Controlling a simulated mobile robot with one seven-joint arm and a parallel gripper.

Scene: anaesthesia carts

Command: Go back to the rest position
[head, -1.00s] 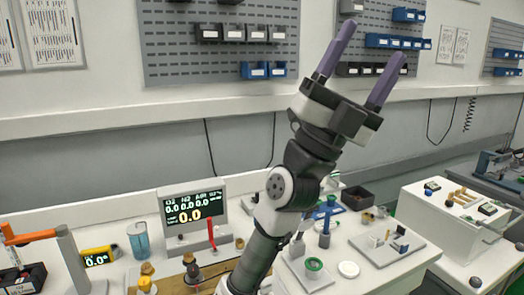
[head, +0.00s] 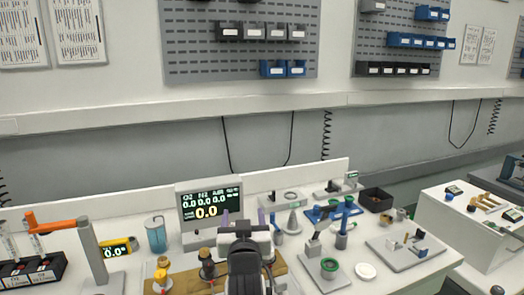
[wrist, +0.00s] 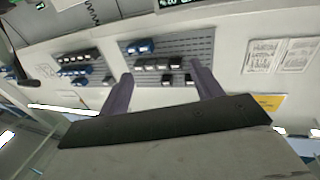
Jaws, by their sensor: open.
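My gripper (head: 244,219) is low at the bottom middle of the head view, in front of the monitor (head: 209,205) and the white bench. Its two purple fingers point away from me and stand apart, with nothing between them. In the wrist view the gripper (wrist: 160,85) also shows its purple fingers spread wide and empty. Beyond them are the wall and the pegboard (wrist: 170,58) with bins. My arm hides part of the bench behind and below the gripper.
Brass-topped fittings (head: 207,262) stand beside my arm. A second white cart (head: 455,225) stands farther right. The space above the bench is clear.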

